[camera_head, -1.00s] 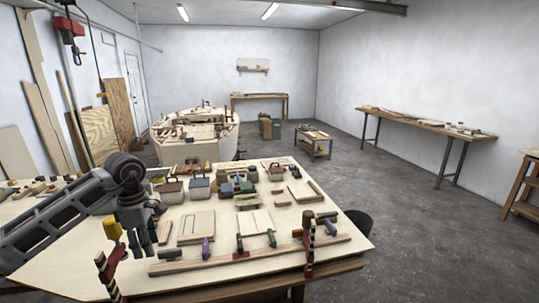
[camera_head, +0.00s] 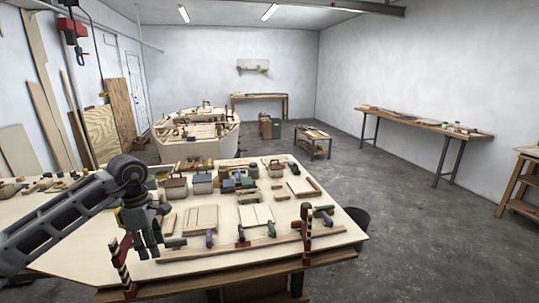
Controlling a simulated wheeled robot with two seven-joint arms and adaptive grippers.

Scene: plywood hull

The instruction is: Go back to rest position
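My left gripper (camera_head: 147,252) comes in from the left on its grey arm and hangs over the near left part of the light plywood workbench (camera_head: 75,256). Its fingers point down and look apart, with nothing seen between them. Hand tools with coloured handles lie on the bench close to its right. Whether the fingertips touch the bench cannot be told. My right gripper is not in view.
A striped red clamp (camera_head: 123,268) stands at the bench's near edge, another (camera_head: 307,235) further right. Toolboxes and wood pieces crowd the bench. A plywood hull (camera_head: 197,138) stands behind. The floor (camera_head: 420,235) to the right is open.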

